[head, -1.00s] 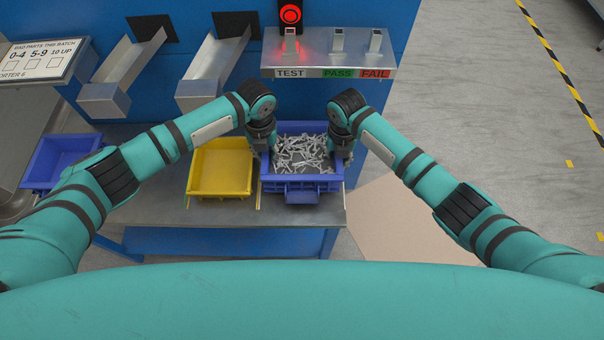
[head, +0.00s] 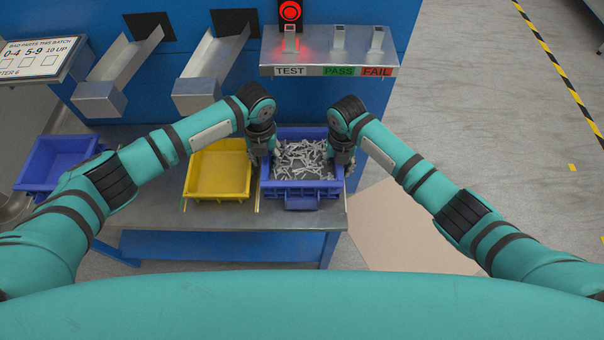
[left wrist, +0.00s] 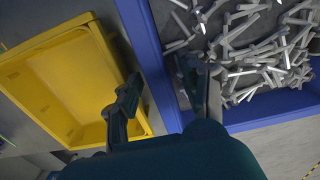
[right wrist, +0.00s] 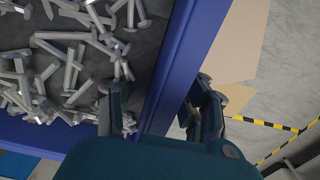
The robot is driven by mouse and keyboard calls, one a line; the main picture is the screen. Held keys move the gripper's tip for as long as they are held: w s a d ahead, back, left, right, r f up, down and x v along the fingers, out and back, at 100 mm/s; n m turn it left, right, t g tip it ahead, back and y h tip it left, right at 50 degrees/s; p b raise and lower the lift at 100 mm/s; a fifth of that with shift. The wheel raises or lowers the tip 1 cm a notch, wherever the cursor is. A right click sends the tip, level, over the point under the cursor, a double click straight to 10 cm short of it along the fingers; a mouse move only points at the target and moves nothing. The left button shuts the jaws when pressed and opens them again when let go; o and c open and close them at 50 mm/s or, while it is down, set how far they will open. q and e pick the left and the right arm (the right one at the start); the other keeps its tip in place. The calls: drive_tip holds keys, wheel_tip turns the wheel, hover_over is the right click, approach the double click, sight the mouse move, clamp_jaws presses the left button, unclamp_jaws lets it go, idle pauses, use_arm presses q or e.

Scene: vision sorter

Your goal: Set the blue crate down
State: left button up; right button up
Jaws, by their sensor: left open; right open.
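The blue crate (head: 328,190), holding many loose silver metal parts (head: 300,158), sits at the right end of the bench, right of the yellow tray. My left gripper (head: 263,160) is open at the crate's left side wall. In the left wrist view its fingers stand apart on either side of the blue wall (left wrist: 146,50). My right gripper (head: 342,166) is open at the right side wall. In the right wrist view its fingers stand apart astride that wall (right wrist: 180,65). The crate's underside is hidden.
The yellow tray (head: 217,198) is empty and close on the left. Another blue crate (head: 38,172) stands at the bench's far left. Metal chutes (head: 205,75) and a TEST/PASS/FAIL shelf (head: 330,62) with a red light are behind. Open floor lies right.

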use_arm(q)
wheel_tip(320, 180, up, 11)
use_arm(e)
drive_tip(key=shift+r, duration=0.1)
use_arm(q)
drive_tip(key=shift+r, duration=0.1)
use_arm(e)
drive_tip(key=shift+r, duration=0.3)
wheel_tip(320, 180, up, 11)
drive_tip(key=shift+r, duration=0.1)
